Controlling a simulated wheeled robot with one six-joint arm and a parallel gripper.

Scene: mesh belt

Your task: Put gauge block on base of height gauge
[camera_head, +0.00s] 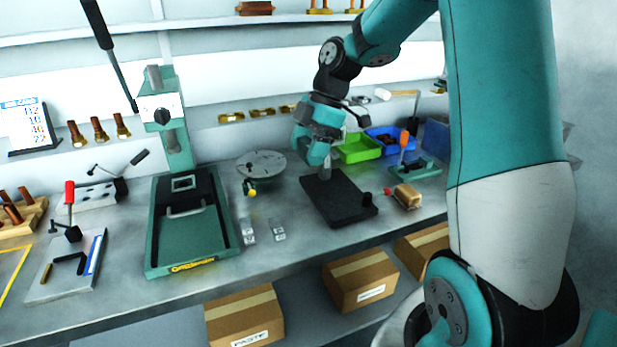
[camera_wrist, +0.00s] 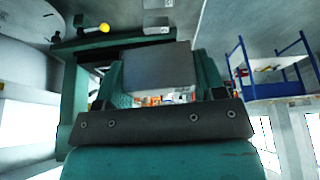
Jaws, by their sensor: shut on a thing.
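My gripper (camera_head: 322,150) is shut on a grey block, which I take to be the gauge block (camera_wrist: 158,67); its broad face fills the space between the fingers in the wrist view. In the head view a small grey piece of it (camera_head: 327,165) shows below the fingers, over the far end of a flat black base (camera_head: 335,203). I cannot tell whether the block touches the base.
A green stand (camera_head: 166,225) is farther left.

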